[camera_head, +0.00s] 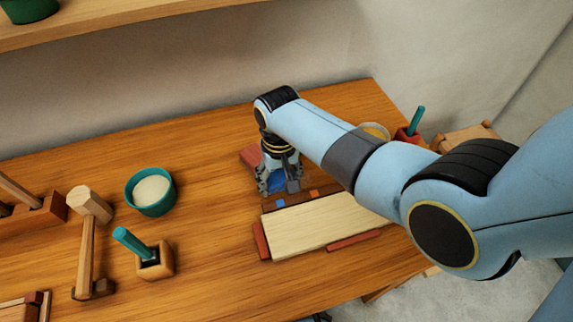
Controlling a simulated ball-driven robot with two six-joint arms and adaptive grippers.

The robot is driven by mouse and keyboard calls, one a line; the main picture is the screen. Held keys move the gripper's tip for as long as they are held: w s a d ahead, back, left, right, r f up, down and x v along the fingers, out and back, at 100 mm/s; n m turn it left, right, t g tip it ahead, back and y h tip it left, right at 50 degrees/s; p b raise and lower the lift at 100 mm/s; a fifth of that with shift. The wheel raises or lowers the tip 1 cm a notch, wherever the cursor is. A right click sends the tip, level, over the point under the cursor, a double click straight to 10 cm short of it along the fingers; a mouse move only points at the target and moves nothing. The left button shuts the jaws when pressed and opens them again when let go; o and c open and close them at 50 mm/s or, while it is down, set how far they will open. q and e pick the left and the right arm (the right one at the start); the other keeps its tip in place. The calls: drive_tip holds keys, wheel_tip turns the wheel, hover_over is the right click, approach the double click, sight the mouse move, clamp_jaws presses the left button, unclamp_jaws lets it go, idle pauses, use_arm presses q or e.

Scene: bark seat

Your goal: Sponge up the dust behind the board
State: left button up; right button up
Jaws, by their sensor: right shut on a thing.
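A pale rectangular board (322,226) lies on the wooden bench, with dark red pieces along its left and front edges. My right gripper (279,186) points down just behind the board's back left part. It is shut on a blue thing, which looks like the sponge (276,181); the fingers hide much of it. A dark brown strip with small orange squares (314,192) runs along the board's back edge. I cannot make out any dust; my right gripper and arm cover part of that area. My left gripper is not recognisable in view.
A teal bowl (150,192) of pale stuff, a mallet (86,245) and a wooden block with a teal-handled tool (154,262) stand to the left. A reddish block (250,156) lies behind my gripper. A red holder (407,135) stands at the back right. The bench between bowl and board is clear.

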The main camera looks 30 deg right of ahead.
drive_tip(key=shift+s+d, duration=0.25)
drive_tip(key=shift+d, duration=0.35)
drive_tip(key=shift+s+d, duration=0.2)
drive_tip(key=shift+d, duration=0.4)
drive_tip(key=shift+s+d, duration=0.15)
drive_tip(key=shift+d, duration=0.45)
drive_tip(key=shift+s+d, duration=0.15)
drive_tip(key=shift+d, duration=0.45)
drive_tip(key=shift+w+a+r, duration=0.1)
drive_tip(key=shift+w+a, duration=0.15)
drive_tip(key=shift+a, duration=0.6)
drive_tip(key=shift+w+a, duration=0.3)
drive_tip(key=shift+a, duration=0.5)
drive_tip(key=shift+w+a+r, duration=0.1)
drive_tip(key=shift+w+a, duration=0.15)
drive_tip(key=shift+a, duration=0.6)
drive_tip(key=shift+r, duration=2.95)
